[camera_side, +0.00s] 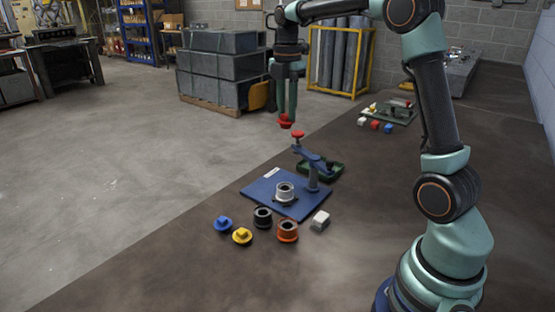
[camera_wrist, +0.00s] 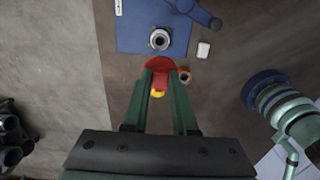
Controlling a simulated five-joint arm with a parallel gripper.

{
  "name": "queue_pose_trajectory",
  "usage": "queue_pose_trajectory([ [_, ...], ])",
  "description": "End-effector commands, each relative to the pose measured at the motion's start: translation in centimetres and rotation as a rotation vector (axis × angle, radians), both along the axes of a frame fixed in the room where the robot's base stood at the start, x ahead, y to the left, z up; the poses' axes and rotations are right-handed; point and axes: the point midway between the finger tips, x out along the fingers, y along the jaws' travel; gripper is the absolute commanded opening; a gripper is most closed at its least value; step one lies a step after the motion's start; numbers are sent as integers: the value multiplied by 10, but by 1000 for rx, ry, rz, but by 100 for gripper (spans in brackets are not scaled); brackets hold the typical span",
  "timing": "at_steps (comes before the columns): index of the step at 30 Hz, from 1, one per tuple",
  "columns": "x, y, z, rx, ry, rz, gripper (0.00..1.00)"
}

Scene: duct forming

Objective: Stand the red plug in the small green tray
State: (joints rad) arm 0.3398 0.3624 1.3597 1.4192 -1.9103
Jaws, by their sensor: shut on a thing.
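The red plug (camera_side: 286,121) is held between the fingertips of my gripper (camera_side: 286,112), high above the table in the side view. In the wrist view the red plug (camera_wrist: 158,65) shows between the two green fingers of my gripper (camera_wrist: 160,78). The small green tray (camera_side: 335,176) lies on the table behind the blue press; the press arm hides part of it, so I cannot see all of its inside. I cannot make out the tray in the wrist view.
In front lie a blue plug (camera_side: 222,224), a yellow plug (camera_side: 242,236), a black ring (camera_side: 263,217), an orange ring (camera_side: 287,232) and a white block (camera_side: 320,220).

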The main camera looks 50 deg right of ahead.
Motion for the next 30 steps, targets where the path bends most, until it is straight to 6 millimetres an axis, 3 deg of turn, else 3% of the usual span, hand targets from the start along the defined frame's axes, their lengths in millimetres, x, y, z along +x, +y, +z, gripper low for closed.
queue_pose_trajectory([
  [5, 5, -10, 10, 0, 1, -67, 0],
  [8, 12, -27, 10, 0, 2, -183, 0],
  [18, 31, -118, -3, 0, 3, -801, 0],
  [24, 25, -169, -17, 0, 4, -1165, 0],
  [30, 14, -203, -30, 0, 3, -1438, 0],
])
